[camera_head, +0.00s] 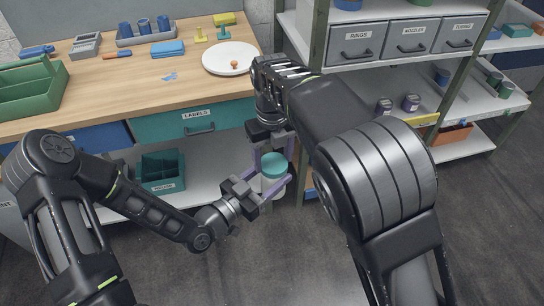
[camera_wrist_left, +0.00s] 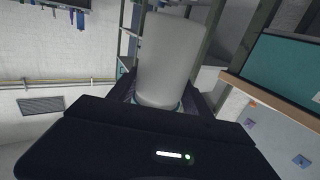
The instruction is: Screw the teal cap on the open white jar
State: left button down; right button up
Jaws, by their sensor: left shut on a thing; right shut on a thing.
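The white jar (camera_head: 272,186) is held off the floor in front of the workbench, roughly upright. My left gripper (camera_head: 270,190) is shut on its body from the left. The teal cap (camera_head: 273,167) is at the jar's mouth, and my right gripper (camera_head: 272,158) is shut on it from above. I cannot tell whether the cap's threads are engaged. In the left wrist view the white jar (camera_wrist_left: 172,58) fills the upper middle between my left fingers, with a teal edge of the cap low at its end, mostly hidden.
The workbench (camera_head: 120,75) behind holds a white plate (camera_head: 230,58), a green crate (camera_head: 30,95) and blue cups. A dark green bin (camera_head: 162,170) sits on the shelf beneath it. A shelving rack (camera_head: 460,80) stands at right. The floor in front is clear.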

jog(key=shift+s+d+f+m, duration=0.2)
jog(key=shift+f+m, duration=0.3)
jog(key=shift+m, duration=0.7)
jog(key=shift+w+a+r+m, duration=0.15)
jog(key=shift+w+r+m, duration=0.05)
jog(key=shift+r+m, duration=0.25)
jog(key=shift+r, duration=0.1)
jog(key=o, duration=1.3)
jog(key=shift+r, duration=0.1)
